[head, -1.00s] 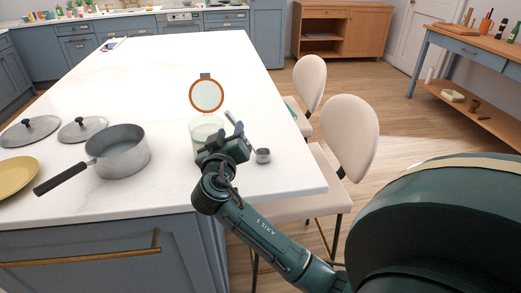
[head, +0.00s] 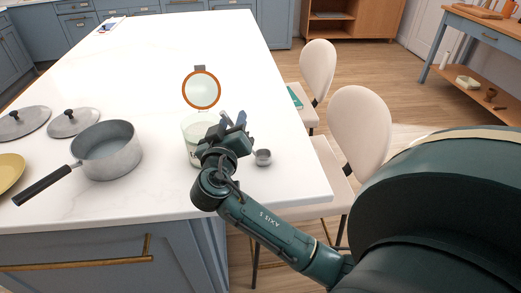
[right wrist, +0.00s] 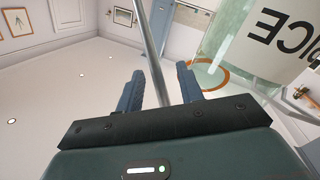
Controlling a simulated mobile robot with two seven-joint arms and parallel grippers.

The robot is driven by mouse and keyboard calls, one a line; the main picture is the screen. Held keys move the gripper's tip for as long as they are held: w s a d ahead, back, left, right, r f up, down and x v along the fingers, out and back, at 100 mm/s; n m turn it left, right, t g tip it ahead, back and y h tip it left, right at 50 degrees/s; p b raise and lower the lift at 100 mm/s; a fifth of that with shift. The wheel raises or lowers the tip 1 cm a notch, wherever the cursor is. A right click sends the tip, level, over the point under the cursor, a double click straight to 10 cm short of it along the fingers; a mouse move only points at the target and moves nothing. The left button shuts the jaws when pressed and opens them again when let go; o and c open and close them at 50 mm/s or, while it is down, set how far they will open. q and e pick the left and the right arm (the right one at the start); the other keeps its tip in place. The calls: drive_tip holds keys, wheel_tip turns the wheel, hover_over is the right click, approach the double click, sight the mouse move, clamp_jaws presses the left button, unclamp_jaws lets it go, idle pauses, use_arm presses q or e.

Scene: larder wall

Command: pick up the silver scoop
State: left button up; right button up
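The silver scoop (head: 263,157) shows in the head view as a small metal cup just right of my right gripper, at the counter's near right part. My right gripper (head: 233,120) hides most of its handle there. In the right wrist view, a thin silver handle (right wrist: 150,40) runs down between the two blue fingers of my right gripper (right wrist: 160,80). Gaps show beside the handle, so the fingers look open around it. The handle's lower part is hidden behind the gripper body. My left gripper is not in view.
A glass jar (head: 192,130) with its orange-rimmed lid (head: 202,90) raised stands close behind and left of my gripper; its lettering shows in the wrist view (right wrist: 285,35). A grey saucepan (head: 107,152) and lids (head: 73,122) are left. Chairs (head: 360,130) line the right edge.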

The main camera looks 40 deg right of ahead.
drive_tip(key=shift+s, duration=0.1)
drive_tip(key=shift+c, duration=0.4)
clamp_jaws()
drive_tip(key=shift+r, duration=0.1)
